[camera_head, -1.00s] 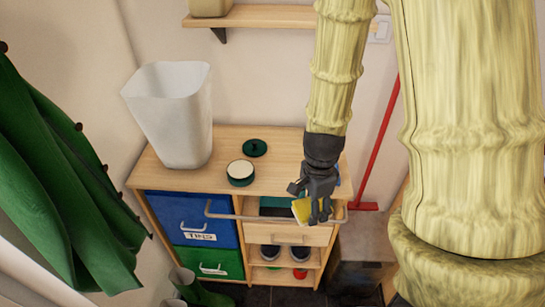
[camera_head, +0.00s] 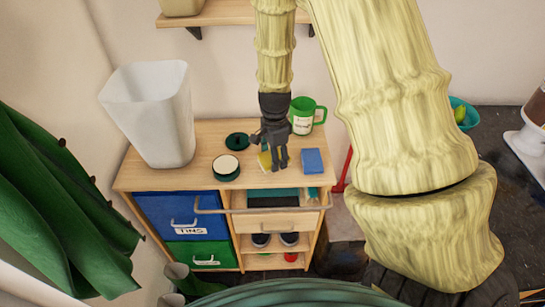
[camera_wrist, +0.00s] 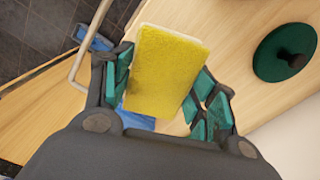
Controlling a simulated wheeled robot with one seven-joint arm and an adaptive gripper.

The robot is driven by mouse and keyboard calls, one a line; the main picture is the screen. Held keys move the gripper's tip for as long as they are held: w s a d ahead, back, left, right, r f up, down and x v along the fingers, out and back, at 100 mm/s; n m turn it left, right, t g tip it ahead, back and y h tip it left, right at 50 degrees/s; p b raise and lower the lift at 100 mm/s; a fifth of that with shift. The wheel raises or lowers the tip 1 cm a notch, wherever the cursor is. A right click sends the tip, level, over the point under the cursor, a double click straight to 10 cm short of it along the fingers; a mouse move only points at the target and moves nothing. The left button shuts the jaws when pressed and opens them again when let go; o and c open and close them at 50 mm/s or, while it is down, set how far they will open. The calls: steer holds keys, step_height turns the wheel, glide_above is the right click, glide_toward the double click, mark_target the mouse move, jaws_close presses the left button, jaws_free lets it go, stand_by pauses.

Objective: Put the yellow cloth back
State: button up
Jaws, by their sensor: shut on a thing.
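The yellow cloth (camera_wrist: 165,70) is a flat, sponge-like block held between the finger pads in the wrist view. In the head view a small part of the yellow cloth (camera_head: 264,159) shows beside the dark fingers. My gripper (camera_head: 273,165) is shut on it, over the wooden cabinet top (camera_head: 205,140), behind the open top compartment (camera_head: 265,195). I cannot tell whether the cloth touches the wood. The fingers hide part of it in the head view.
An open round tin (camera_head: 226,168) and its dark green lid (camera_head: 237,140) lie left of my gripper. A blue block (camera_head: 313,161) and a green mug (camera_head: 303,118) stand right. A white bin (camera_head: 150,115) is at the left; a metal rail (camera_head: 265,210) runs in front.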

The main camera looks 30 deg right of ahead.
steer(key=shift+w+d+f, duration=0.15)
steer(key=shift+w+f, duration=0.05)
steer(key=shift+w, duration=0.7)
steer(key=shift+s+f+p, duration=0.2)
steer(key=shift+f+p, duration=0.2)
steer(key=shift+w+f+p, duration=0.1)
steer(key=shift+f+p, duration=0.3)
steer(key=shift+f, duration=0.95)
steer(key=shift+r, duration=0.1)
steer(key=o, duration=0.9)
steer(key=shift+r+b, duration=1.55)
steer(key=shift+r, duration=4.45)
